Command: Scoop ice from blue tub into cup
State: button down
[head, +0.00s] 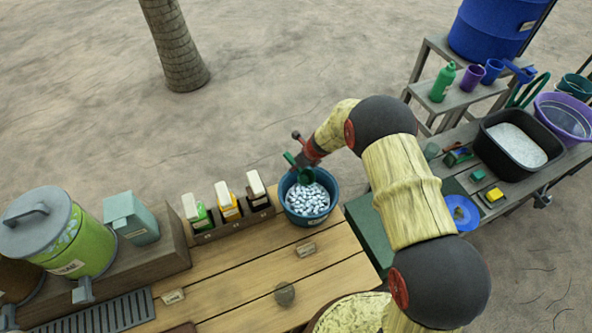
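The blue tub (290,208) stands at the back edge of the wooden counter, filled with white and pale-grey ice pieces (308,200). My gripper (301,158) is above the back of the tub, with my arm reaching in from the right. A dark green scoop (305,176) is at its fingertips, over the ice near the back rim; the gripper appears shut on it. How deep the scoop sits and whether it carries ice is not clear. A small round, see-through-looking thing (285,294) on the counter may be the cup. Purple (472,77) and blue (492,71) cups stand on the right shelf.
Several cartons (228,202) stand in a rack left of the tub. A green dispenser (65,235) is at far left.

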aim_at(308, 178)
jog(key=shift+s+d+f+t+y+b, duration=0.2)
jog(key=shift+f+t+y+b, duration=0.4)
jog(key=shift+b, duration=4.75)
jog(key=shift+s+d+f+t+y+b, duration=0.15)
jog(key=shift+f+t+y+b, duration=0.45)
jog(key=shift+b, duration=4.75)
notch_tip(308, 178, down, 11)
jog(key=b, duration=0.9)
jog(key=s+d+r, duration=0.1)
jog(key=s+d, duration=0.3)
notch_tip(308, 178, up, 11)
jog(key=p, duration=0.9)
jog(key=shift+f, duration=0.2)
jog(key=shift+w+a+r+g+h+p, duration=0.1)
jog(key=shift+w+g+h+p, duration=0.15)
jog(key=shift+p, duration=0.8)
jog(key=p, duration=0.5)
jog(key=r+g+h+p, duration=0.1)
jog(key=p, duration=0.4)
jog(key=shift+w+a+r, duration=0.1)
jog(key=shift+w+a, duration=0.1)
jog(key=shift+a, duration=0.1)
jog(key=r+g+h+p, duration=0.1)
jog(key=p, duration=0.8)
jog(key=w+a+g+h+p, duration=0.1)
jog(key=p, duration=0.9)
jog(key=shift+r, duration=0.4)
